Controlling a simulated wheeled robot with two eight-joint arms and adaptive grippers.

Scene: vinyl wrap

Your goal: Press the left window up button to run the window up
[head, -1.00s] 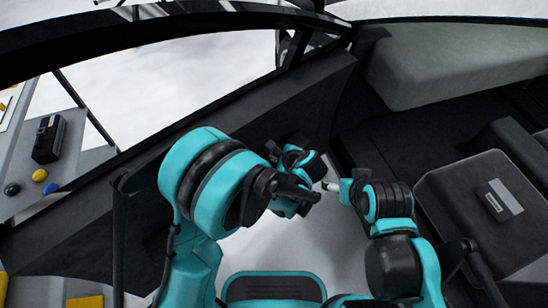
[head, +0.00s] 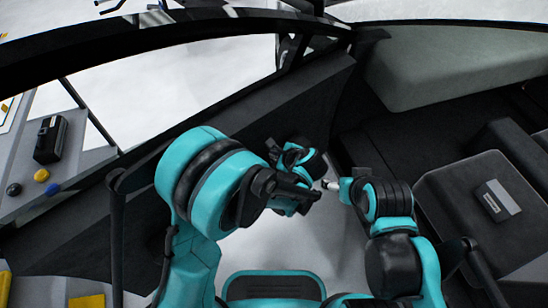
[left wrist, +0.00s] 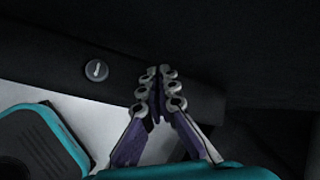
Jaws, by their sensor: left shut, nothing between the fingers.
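A small round grey button (left wrist: 96,70) with a pale mark on its face sits on the dark door panel (left wrist: 60,62) in the left wrist view. My left gripper (left wrist: 157,74) is shut and empty, its purple fingers with grey knuckles side by side. Its tips lie to the right of the button in the picture, apart from it. In the head view the left arm reaches to the dark door panel (head: 285,115), and its fingers are hard to make out. The button cannot be made out there.
A dark seat (head: 465,200) with a grey label block (head: 497,200) is at the right. A grey dashboard (head: 440,65) is at the back. Outside the window, a table (head: 85,165) carries a black box (head: 49,139) and several coloured knobs. My two arms are close together.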

